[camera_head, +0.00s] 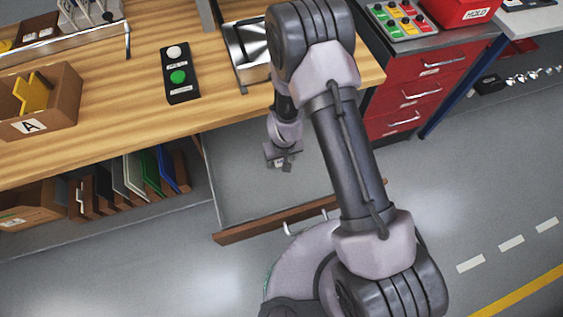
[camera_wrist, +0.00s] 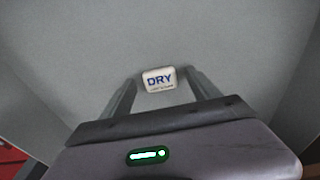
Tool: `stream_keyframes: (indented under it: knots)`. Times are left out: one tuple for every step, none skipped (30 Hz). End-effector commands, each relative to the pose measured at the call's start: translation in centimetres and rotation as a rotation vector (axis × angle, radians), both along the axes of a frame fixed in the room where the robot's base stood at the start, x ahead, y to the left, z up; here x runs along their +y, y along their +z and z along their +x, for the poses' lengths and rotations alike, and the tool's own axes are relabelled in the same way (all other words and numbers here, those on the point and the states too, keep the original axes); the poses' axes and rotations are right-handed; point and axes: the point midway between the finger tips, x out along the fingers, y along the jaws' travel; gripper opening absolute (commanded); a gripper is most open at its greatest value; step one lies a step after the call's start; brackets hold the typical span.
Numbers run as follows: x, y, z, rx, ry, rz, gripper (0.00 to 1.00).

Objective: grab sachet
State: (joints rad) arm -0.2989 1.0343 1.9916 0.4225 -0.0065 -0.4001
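A small white sachet (camera_wrist: 159,79) printed "DRY" shows in the wrist view, lying on the grey bottom of an open drawer. My gripper (camera_wrist: 161,88) reaches down into the drawer (camera_head: 262,236) in the head view. In the wrist view its two fingers are apart, one to the left and one to the right of the sachet. I cannot tell whether the fingertips touch it. In the head view my gripper (camera_head: 281,163) is over the drawer, and the sachet is mostly hidden by it.
The wooden bench top (camera_head: 120,100) lies above and behind the drawer. A control box (camera_head: 180,75) with a green button stands on it, left of a metal tray (camera_head: 248,50). A bin marked A (camera_head: 60,100) is at left. A red drawer cabinet (camera_head: 415,90) stands at right.

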Motion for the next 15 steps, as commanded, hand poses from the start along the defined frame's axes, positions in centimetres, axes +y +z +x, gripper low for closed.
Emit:
stream_keyframes:
  knots:
    - [0.00,0.08,-0.01,0.000,0.000,0.000,0.63]
    - [0.00,0.08,0.00,0.000,0.000,0.000,0.57]
    - [0.00,0.09,0.00,0.000,0.000,0.000,0.49]
    - [0.00,0.09,-0.01,0.000,0.000,0.000,0.43]
    - [0.00,0.09,0.00,0.000,0.000,0.000,0.38]
    - [0.00,0.09,-0.01,0.000,0.000,0.000,0.30]
    - [0.00,0.09,0.00,0.000,0.000,0.000,0.24]
    - [0.00,0.09,0.00,0.000,0.000,0.000,0.18]
    - [0.00,0.09,-0.01,0.000,0.000,0.000,0.10]
    - [0.00,0.10,0.00,0.000,0.000,0.000,0.06]
    - [0.00,0.09,0.00,0.000,0.000,0.000,0.06]
    - [0.00,0.10,0.00,0.000,0.000,0.000,0.06]
    - [0.00,0.10,0.00,0.000,0.000,0.000,0.06]
    - [0.00,0.10,0.00,0.000,0.000,0.000,0.06]
    - [0.00,0.11,0.00,0.000,0.000,0.000,0.06]
